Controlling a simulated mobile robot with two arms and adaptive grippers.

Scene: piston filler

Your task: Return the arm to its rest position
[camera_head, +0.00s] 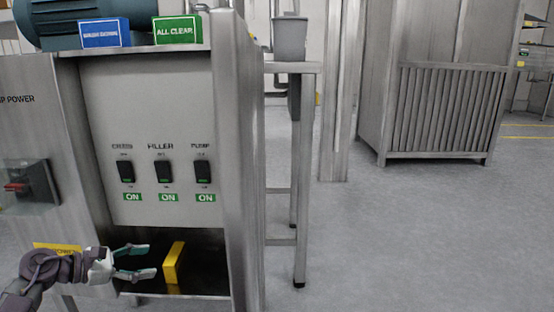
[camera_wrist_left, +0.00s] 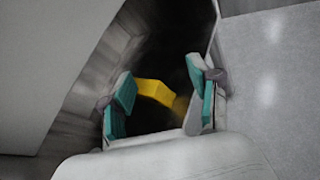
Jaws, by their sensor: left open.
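My left gripper (camera_head: 139,262) is at the lower left in the head view, in front of the dark opening under the switch panel. Its teal-lined fingers are apart with nothing between them. A yellow block (camera_head: 173,263) stands in that opening, just right of the fingertips and apart from them. In the left wrist view the open fingers (camera_wrist_left: 160,102) frame the yellow block (camera_wrist_left: 155,91), which lies beyond them in the dark recess. My right gripper does not show.
The steel machine panel (camera_head: 150,95) above carries three black switches (camera_head: 162,171) over green ON labels. A red-handled switch (camera_head: 18,187) is at the left. Blue (camera_head: 104,33) and green ALL CLEAR (camera_head: 178,30) signs stand on top. Open floor (camera_head: 400,240) lies to the right.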

